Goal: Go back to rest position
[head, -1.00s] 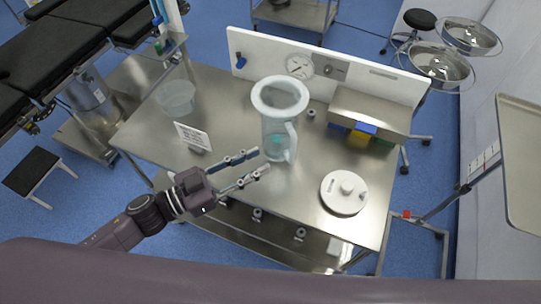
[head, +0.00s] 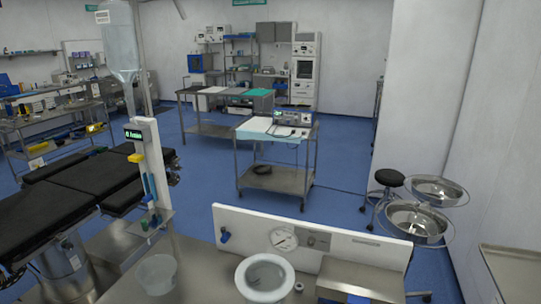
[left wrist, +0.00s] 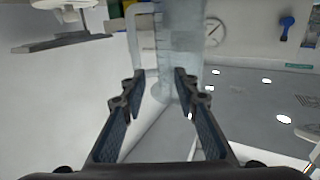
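My left gripper (left wrist: 153,95) shows in the left wrist view with its two fingers apart and nothing between them. A clear, tall jug (left wrist: 178,50) stands beyond the fingertips, apart from them as far as I can tell. In the head view only the jug's pale round rim (head: 265,277) and upper part show at the bottom edge. Neither gripper is in the head view now, and my right gripper shows in no view.
The steel table has a white back panel (head: 310,242) with a gauge (head: 284,239). A clear bowl (head: 157,274) stands left of the jug. A black operating table (head: 70,200) is at left. A steel cart (head: 275,180), black stool (head: 389,178) and basins (head: 416,219) stand behind on open blue floor.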

